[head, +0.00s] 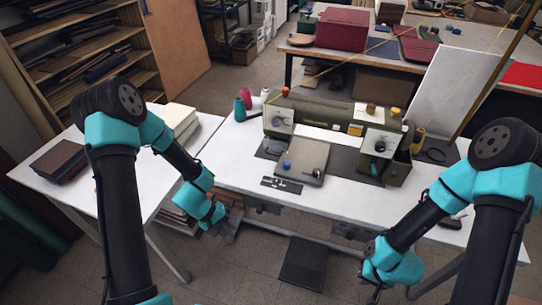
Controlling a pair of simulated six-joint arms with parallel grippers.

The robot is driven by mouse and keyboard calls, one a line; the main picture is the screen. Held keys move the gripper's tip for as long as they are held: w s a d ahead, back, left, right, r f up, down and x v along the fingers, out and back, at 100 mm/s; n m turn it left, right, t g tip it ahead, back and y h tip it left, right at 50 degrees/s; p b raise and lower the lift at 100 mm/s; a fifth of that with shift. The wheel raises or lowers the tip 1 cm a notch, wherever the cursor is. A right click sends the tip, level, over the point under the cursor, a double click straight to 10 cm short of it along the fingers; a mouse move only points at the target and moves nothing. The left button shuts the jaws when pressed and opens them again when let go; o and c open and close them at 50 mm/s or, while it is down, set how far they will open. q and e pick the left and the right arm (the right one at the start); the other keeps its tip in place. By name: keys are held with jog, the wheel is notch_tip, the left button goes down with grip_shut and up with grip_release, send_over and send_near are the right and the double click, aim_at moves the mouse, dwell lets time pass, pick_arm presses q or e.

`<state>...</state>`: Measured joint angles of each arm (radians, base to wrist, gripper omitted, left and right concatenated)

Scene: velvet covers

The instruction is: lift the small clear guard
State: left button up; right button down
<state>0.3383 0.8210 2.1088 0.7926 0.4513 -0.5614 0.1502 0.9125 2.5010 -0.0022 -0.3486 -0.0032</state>
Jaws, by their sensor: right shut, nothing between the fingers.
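An olive-green sewing machine (322,112) stands on a white table (232,165), with pale plates at its left end and on its right-hand body. I cannot make out the small clear guard on it at this size. My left gripper (230,232) is low at the table's front edge, left of and in front of the machine; its fingers are too small and dark to judge. My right gripper (374,292) is shut and empty, low in front of the table near the bottom of the view. Both grippers are well apart from the machine.
A grey plate (303,158) and a dark strip with small parts (282,184) lie before the machine. Thread cones (240,109) stand at its left. A side table holds books (60,162). A dark pedal (304,262) is on the floor. The table's front left is clear.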

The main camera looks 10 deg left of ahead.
aim_at(274, 149)
pick_arm(q)
jog(key=w+a+r+n+t+h, duration=0.1)
jog(key=w+r+t, duration=0.2)
jog(key=w, duration=0.3)
jog(key=w+a+r+n+t+h, duration=0.1)
jog(key=w+a+r+t+h, duration=0.1)
jog(key=w+r, duration=0.3)
jog(key=w+a+r+n+t+h, duration=0.1)
jog(key=w+r+t+h, duration=0.1)
jog(key=w+r+t, duration=0.2)
jog(key=shift+w+a+r+t, duration=0.15)
jog(key=shift+w+t, duration=0.1)
jog(key=shift+w, duration=0.5)
jog(key=shift+w+a+r+t, duration=0.15)
jog(key=shift+w+t, duration=0.1)
jog(key=shift+w, duration=0.45)
jog(key=shift+d, duration=0.1)
jog(key=shift+d, duration=0.1)
jog(key=x, duration=1.7)
jog(key=shift+w+d, duration=0.15)
grip_shut()
